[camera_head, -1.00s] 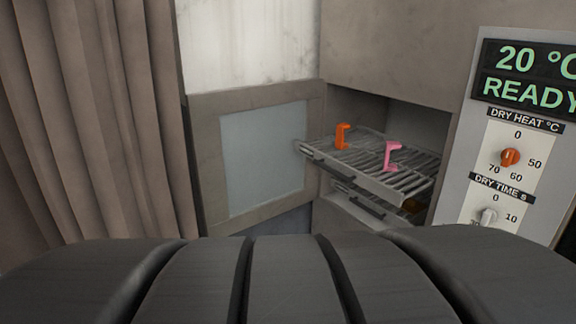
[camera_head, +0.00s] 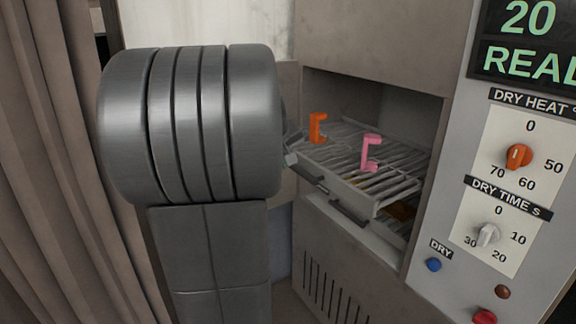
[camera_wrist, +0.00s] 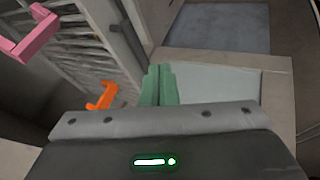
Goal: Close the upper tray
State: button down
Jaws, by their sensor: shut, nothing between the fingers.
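The upper tray (camera_head: 378,205), a wire rack with a solid front and a dark handle, sticks out of the open cabinet in the head view. An orange bracket (camera_head: 318,128) and a pink bracket (camera_head: 371,152) stand on it. In the wrist view the tray's wire rack (camera_wrist: 85,48) is at upper left, with the pink bracket (camera_wrist: 36,32) and orange bracket (camera_wrist: 103,96). My gripper's green fingers (camera_wrist: 160,72) are shut and empty, just beside the tray's front. In the head view my arm hides most of the gripper.
A lower tray (camera_head: 352,216) sits beneath the upper one. The open cabinet door (camera_wrist: 270,105) with its pale panel is close to my fingers. The control panel (camera_head: 455,200) with knobs and buttons is right of the cabinet. A curtain (camera_head: 60,200) hangs at left.

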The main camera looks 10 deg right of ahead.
aim_at(302, 175)
jog(key=shift+w+d+f+p, duration=0.3)
jog(key=shift+w+d+f, duration=0.7)
jog(key=shift+f, duration=0.35)
jog(key=shift+w+d+f+p, duration=0.35)
jog(key=shift+w+d+f, duration=0.45)
jog(key=shift+d+f, duration=0.4)
jog(key=shift+w+d+f+p, duration=0.3)
jog(key=shift+w+d+f, duration=0.6)
jog(key=shift+f, duration=0.55)
